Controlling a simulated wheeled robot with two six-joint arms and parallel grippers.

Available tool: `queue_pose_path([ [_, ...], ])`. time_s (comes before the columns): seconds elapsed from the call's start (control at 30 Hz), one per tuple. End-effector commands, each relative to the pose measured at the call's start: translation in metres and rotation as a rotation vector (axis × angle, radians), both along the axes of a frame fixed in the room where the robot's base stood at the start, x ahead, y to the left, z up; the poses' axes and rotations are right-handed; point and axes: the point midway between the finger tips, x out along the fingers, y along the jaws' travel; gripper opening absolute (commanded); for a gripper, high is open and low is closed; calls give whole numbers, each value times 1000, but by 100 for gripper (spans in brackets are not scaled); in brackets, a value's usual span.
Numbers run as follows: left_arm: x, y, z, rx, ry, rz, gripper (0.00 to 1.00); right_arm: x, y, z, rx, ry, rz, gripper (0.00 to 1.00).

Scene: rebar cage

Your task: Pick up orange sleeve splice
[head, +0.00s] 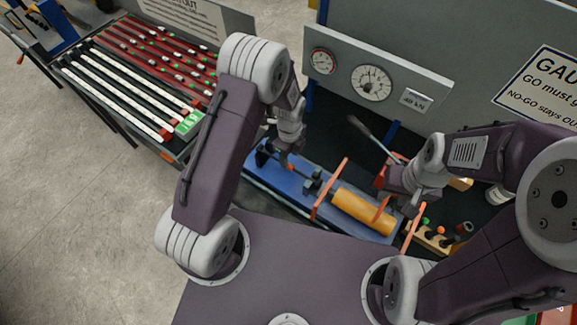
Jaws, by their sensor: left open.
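A large orange cylinder (362,209) lies on a long blue base (285,183), between upright orange-red bars. My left gripper (287,158) is open over the left part of the blue base, apart from the orange cylinder. My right gripper (386,194) is above the right end of the cylinder, near the rack. Its fingertips are too small and covered to read, and I see no clear hold.
A grey panel with gauges (371,82) stands behind the blue base. A lever (372,132) sticks up before it. A table at the back left holds red and white bars (120,96) with a green block (189,121). Open floor lies at left.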

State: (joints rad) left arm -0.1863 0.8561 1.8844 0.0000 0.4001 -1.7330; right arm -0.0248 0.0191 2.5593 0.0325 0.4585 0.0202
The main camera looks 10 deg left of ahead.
Motion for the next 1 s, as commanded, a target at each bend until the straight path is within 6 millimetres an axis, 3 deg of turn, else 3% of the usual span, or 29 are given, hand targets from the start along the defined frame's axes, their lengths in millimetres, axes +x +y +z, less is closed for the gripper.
queue_pose_path([
  [0.03,-2,2,-18,1,3,1,46,0,0,-16,0,1,0,36],
  [0.17,-2,3,-41,0,1,0,46,-1,0,-35,0,1,0,36],
  [0.4,-2,3,-39,0,0,0,46,-1,0,-32,0,1,0,36],
  [0.57,-2,3,-39,0,1,0,1,0,0,-32,0,1,0,36],
  [1.0,-2,3,-39,0,0,0,0,0,0,-32,0,1,0,36],
])
